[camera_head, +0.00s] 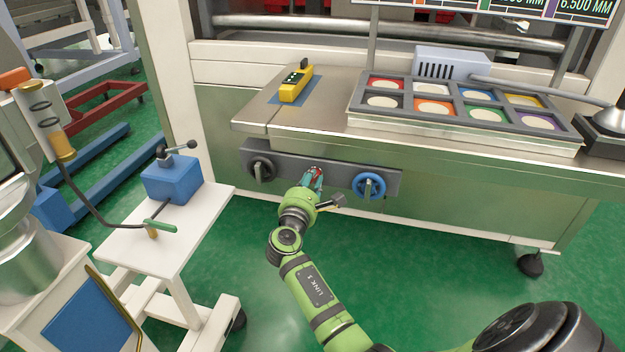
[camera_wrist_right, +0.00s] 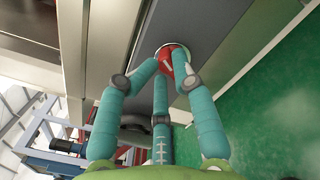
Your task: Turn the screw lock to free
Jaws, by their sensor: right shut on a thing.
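The screw lock is a red knob (camera_wrist_right: 168,60) on a pale round base, set in the grey panel (camera_head: 225,158) on the front of the machine bench. In the right wrist view, the teal fingers of my right gripper (camera_wrist_right: 167,72) close around the red knob, which is partly hidden between them. In the head view, my right gripper (camera_head: 313,178) reaches the panel between a black knob (camera_head: 261,169) and a blue handwheel (camera_head: 369,186), with a bit of red showing between its fingers. The lock's markings cannot be read. My left gripper is not in view.
Above the panel, the bench holds a yellow device (camera_head: 296,86) and a grey tray (camera_head: 353,112) of coloured compartments. A white stand (camera_head: 150,243) with a blue block (camera_head: 172,182) is at left. Open green floor lies below the bench.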

